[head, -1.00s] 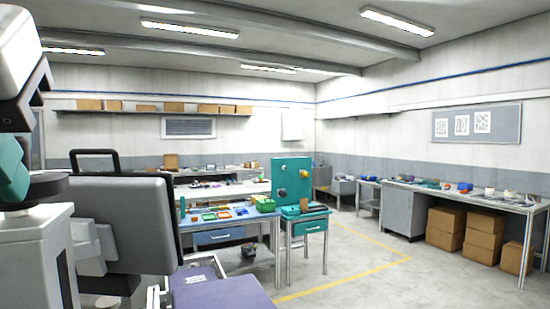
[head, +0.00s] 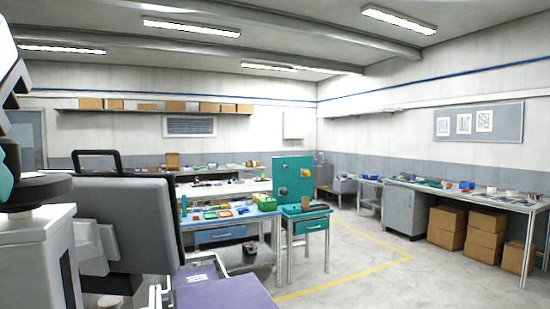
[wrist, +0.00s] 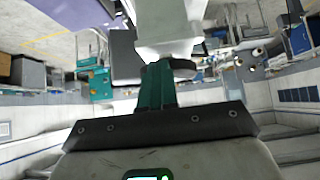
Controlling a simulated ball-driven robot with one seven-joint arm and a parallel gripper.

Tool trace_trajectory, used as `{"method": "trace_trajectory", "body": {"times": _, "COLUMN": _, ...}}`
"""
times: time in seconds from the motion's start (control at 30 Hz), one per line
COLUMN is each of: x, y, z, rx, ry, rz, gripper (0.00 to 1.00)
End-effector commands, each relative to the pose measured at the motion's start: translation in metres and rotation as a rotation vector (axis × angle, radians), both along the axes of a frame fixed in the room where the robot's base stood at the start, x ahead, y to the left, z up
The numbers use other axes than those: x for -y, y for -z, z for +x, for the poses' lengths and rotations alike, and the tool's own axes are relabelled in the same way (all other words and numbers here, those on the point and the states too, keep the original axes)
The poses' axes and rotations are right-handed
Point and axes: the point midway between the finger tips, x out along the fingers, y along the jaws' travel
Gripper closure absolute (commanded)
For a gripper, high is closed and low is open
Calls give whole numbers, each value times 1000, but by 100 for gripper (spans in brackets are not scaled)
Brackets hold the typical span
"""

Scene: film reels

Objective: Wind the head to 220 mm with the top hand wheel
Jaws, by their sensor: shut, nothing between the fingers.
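My gripper (wrist: 159,66) shows in the wrist view as two teal fingers standing close together from a dark bolted bar. It is shut and empty, with no wheel or handle at its tips. It is not in the head view, where only parts of my arm show at the left edge. I cannot make out a top hand wheel, a winding head or a millimetre scale in either view.
A small teal table (head: 306,214) stands before the panel. Left of it is a bench (head: 228,217) with coloured trays. A long bench (head: 480,192) runs along the right wall, with cardboard boxes (head: 487,222) beneath. The floor (head: 370,285) at front right is clear.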

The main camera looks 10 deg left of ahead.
Motion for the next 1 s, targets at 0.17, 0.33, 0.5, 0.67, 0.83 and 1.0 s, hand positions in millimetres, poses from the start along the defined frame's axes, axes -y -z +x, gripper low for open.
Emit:
{"method": "trace_trajectory", "body": {"times": 0.17, "x": -5, "y": 1, "z": -1, "rx": -2, "ry": -4, "rz": -4, "gripper": 100}}
{"method": "trace_trajectory", "body": {"times": 0.33, "x": -12, "y": 2, "z": -3, "rx": -2, "ry": -5, "rz": -4, "gripper": 100}}
{"method": "trace_trajectory", "body": {"times": 0.5, "x": -15, "y": 3, "z": -3, "rx": -2, "ry": -4, "rz": -4, "gripper": 100}}
{"method": "trace_trajectory", "body": {"times": 0.67, "x": -15, "y": 3, "z": -2, "rx": -3, "ry": -3, "rz": -5, "gripper": 100}}
{"method": "trace_trajectory", "body": {"times": 0.83, "x": -15, "y": 4, "z": -2, "rx": -3, "ry": -1, "rz": -7, "gripper": 100}}
{"method": "trace_trajectory", "body": {"times": 1.0, "x": -20, "y": 3, "z": -1, "rx": -1, "ry": -1, "rz": -7, "gripper": 100}}
